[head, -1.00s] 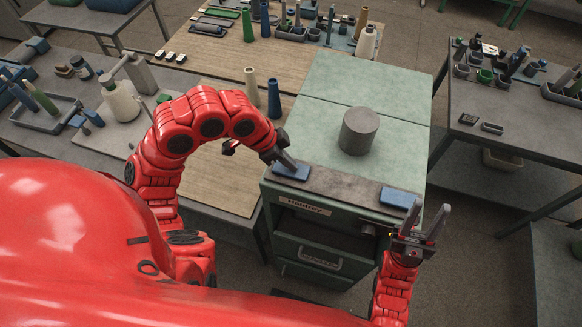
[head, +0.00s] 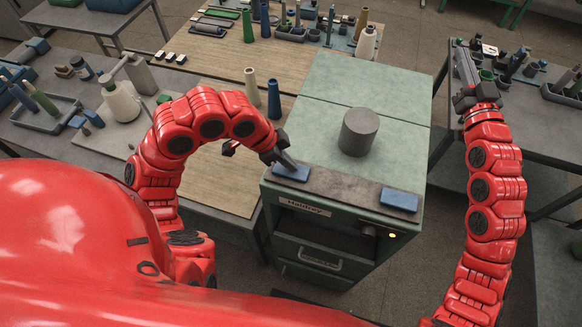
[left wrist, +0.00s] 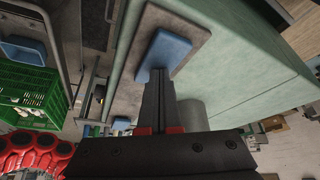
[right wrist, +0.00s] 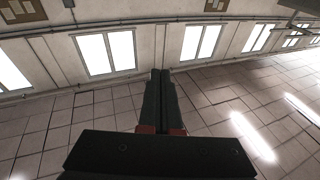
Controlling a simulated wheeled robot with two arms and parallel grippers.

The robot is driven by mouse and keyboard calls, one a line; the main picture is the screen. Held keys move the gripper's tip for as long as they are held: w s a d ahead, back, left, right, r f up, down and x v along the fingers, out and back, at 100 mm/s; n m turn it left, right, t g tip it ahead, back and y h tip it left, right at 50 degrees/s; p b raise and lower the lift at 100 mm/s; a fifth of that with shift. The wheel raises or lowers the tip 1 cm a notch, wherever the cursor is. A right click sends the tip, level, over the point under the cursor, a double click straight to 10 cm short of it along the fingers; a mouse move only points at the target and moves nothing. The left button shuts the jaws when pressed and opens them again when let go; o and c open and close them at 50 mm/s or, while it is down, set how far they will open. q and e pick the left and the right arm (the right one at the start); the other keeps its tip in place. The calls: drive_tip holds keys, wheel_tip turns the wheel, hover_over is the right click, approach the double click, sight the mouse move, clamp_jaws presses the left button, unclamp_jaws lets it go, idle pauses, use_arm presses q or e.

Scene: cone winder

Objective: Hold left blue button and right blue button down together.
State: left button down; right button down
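The left blue button (head: 291,172) and the right blue button (head: 399,199) sit at the two ends of a dark strip on the green machine's front top edge. My left gripper (head: 291,165) is shut and empty, with its fingertips at the left button. In the left wrist view the fingertips (left wrist: 156,72) overlap the edge of the blue button (left wrist: 165,50); I cannot tell whether it is pressed. My right gripper (head: 459,46) is raised well away from the right button, over the right-hand side. Its fingers (right wrist: 160,73) are together and empty in the right wrist view.
A grey cylinder (head: 359,132) stands on the machine top (head: 325,97) behind the strip. A yellow light (head: 393,236) shows on the machine's front. Nothing stands over the right button. A grey table (head: 520,130) with cones and trays is at the right.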

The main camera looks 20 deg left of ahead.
drive_tip(key=s+a+f+n+g+y, duration=0.2)
drive_tip(key=s+a+f+n+g, duration=0.4)
drive_tip(key=g, duration=0.3)
drive_tip(key=shift+s+d+f+n+g+h, duration=0.55)
drive_tip(key=shift+s+f+g, duration=0.75)
drive_tip(key=shift+s+f, duration=1.15)
drive_tip(key=shift+s+d+f+n+g+h, duration=0.4)
drive_tip(key=shift+s+f+g+h, duration=0.7)
drive_tip(key=shift+s+f, duration=1.35)
drive_tip(key=shift+s+d+f+n+g+h, duration=0.25)
drive_tip(key=shift+s+d+f+g+h, duration=0.35)
drive_tip(key=shift+s+f+g, duration=1.8)
drive_tip(key=shift+s+r+t, duration=0.6)
drive_tip(key=shift+s+t, duration=0.1)
drive_tip(key=shift+t, duration=0.2)
